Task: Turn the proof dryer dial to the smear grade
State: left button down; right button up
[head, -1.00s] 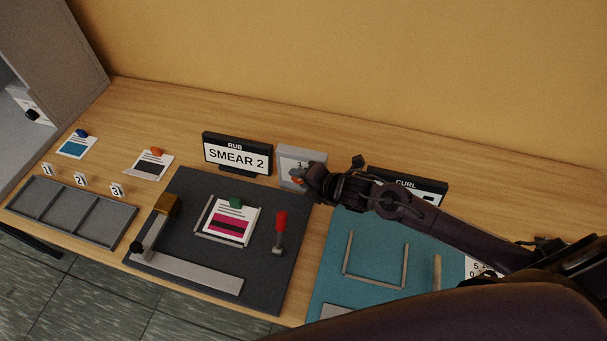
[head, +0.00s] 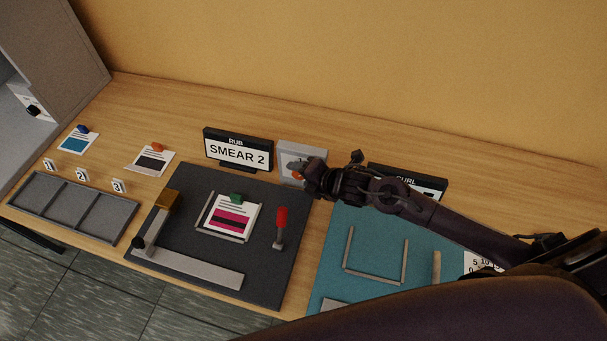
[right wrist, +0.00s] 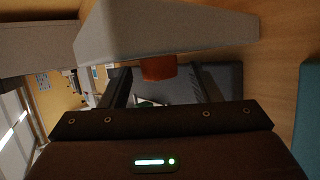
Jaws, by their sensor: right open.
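The proof dryer dial is an orange-red knob on the front of a light grey box (head: 301,153) at the back of the table. In the right wrist view the dial (right wrist: 158,67) sticks out below the grey box (right wrist: 165,30). My right gripper (right wrist: 162,88) is open, with one finger to each side of the dial in that picture. I cannot tell whether a finger touches it. The dial's pointer and most grade marks are hidden. A black sign (head: 238,151) beside the box reads "RUB SMEAR 2". My left gripper is not in view.
A dark board (head: 185,235) holds a magenta proof (head: 233,222) and a red-handled lever (head: 281,222). A teal mat (head: 335,255) and a "CURL" sign (head: 406,172) lie under or behind my right arm. A sectioned grey tray (head: 75,207) stands at left.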

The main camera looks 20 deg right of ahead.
jog(key=b+v, duration=0.1)
jog(key=v, duration=0.6)
jog(key=shift+s+r+b, duration=0.25)
jog(key=shift+s+b, duration=0.05)
jog(key=shift+b, duration=0.05)
jog(key=shift+d, duration=0.15)
